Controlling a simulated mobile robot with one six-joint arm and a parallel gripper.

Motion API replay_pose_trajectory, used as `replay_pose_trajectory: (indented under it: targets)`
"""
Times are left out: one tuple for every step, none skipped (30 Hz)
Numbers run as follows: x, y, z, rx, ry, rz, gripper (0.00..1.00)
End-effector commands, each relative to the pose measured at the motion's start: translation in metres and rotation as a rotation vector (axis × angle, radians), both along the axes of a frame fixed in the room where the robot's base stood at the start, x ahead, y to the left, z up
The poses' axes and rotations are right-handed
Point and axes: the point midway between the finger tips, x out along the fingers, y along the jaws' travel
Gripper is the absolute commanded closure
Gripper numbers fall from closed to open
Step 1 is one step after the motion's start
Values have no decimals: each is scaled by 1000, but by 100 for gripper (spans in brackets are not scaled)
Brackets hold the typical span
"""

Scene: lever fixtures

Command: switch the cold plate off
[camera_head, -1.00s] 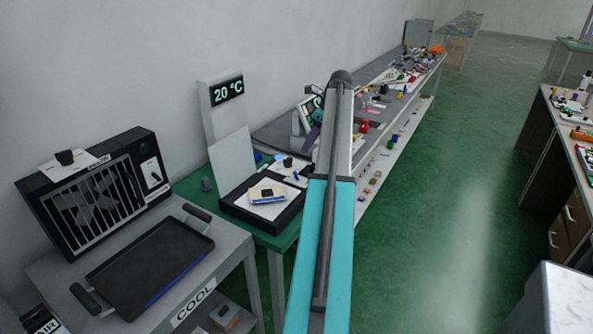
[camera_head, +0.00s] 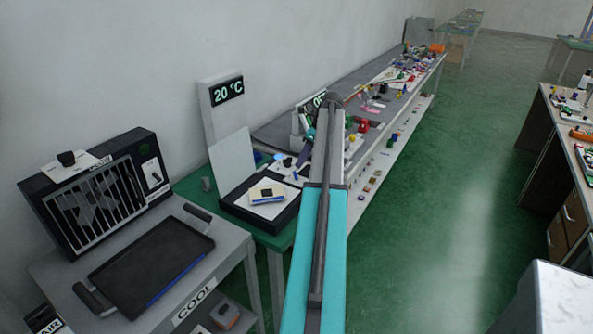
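A low black unit (camera_head: 240,212) with a pale top sits on the green bench and looks like the cold plate, though no readable label confirms it. A small block with a dark top (camera_head: 267,193) lies on it. A white stand behind it carries a display reading 20 °C (camera_head: 227,90). My teal and grey arm rises through the middle of the view. The unit's switch cannot be made out.
At left, a black fan box (camera_head: 100,195) and a black tray with handles (camera_head: 150,262) stand on a grey table labelled COOL (camera_head: 194,302). A long grey bench (camera_head: 385,75) with many small objects runs back behind my arm. The green floor (camera_head: 440,210) at right is clear.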

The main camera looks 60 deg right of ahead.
Motion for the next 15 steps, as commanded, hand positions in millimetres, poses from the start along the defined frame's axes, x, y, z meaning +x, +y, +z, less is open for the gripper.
replay_pose_trajectory:
  targets:
    - [2, 2, -7, 2, 1, 1, 70]
    - [4, 3, -10, 2, 1, 1, 70]
    - [6, 3, -15, 2, 1, 1, 70]
    - [7, 4, -19, 1, 1, 0, 70]
    - [9, 4, -23, 2, 1, 0, 70]
    - [10, 5, -28, 2, 1, 0, 70]
    - [12, 6, -31, 2, 1, 0, 70]
    - [13, 6, -35, 1, 1, 0, 70]
    - [15, 6, -39, 1, 1, 0, 70]
    - [16, 7, -42, 1, 1, 0, 70]
    - [17, 7, -45, 2, 1, 0, 70]
    - [18, 8, -48, 1, 1, 0, 70]
    - [19, 8, -50, 1, 1, 0, 70]
    - [20, 8, -52, 1, 1, 0, 70]
    - [21, 8, -54, 0, 0, 0, 70]
